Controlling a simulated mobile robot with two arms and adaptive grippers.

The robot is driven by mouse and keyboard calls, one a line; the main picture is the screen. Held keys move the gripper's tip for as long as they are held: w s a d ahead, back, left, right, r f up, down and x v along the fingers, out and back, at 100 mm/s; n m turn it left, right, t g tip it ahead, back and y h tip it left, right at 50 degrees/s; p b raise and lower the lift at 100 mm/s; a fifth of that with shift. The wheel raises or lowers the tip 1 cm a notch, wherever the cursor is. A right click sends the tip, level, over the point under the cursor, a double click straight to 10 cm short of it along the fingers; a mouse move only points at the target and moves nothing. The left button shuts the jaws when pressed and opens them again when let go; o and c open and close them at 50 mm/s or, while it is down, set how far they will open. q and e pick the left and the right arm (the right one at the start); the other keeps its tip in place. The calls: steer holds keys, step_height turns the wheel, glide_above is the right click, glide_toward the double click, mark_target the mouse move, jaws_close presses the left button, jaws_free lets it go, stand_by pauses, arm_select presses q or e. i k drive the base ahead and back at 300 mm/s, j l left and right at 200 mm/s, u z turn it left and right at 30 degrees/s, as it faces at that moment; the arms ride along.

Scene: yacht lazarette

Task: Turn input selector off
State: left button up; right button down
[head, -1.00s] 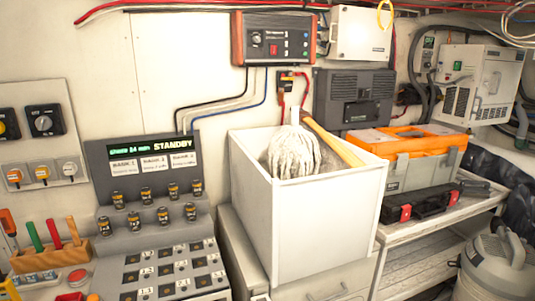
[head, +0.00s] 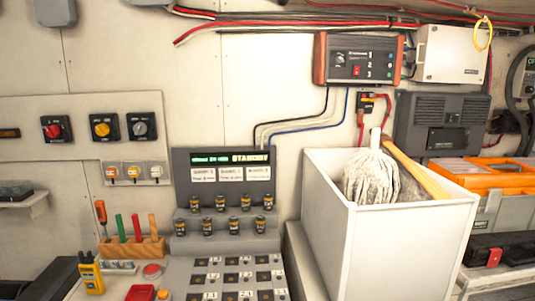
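Three black rotary switches sit in a row on the wall panel at left in the head view: one with a red knob (head: 52,131), one with a yellow knob (head: 101,129) and one with a grey knob (head: 142,129). Their labels are too small to read, so I cannot tell which is the input selector. A black charger unit with orange-red sides (head: 385,58) on the wall at upper right also has a small round knob (head: 340,58). Neither of my grippers is in view.
In front are a wooden tool rack (head: 135,248), a yellow meter (head: 90,277) and a red button (head: 152,271). A white bin (head: 405,245) with a mop stands at right.

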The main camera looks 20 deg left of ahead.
mark_target(139, 128)
steer(key=u, duration=1.25)
steer(key=i+l, duration=0.35)
steer(key=i+u, duration=0.05)
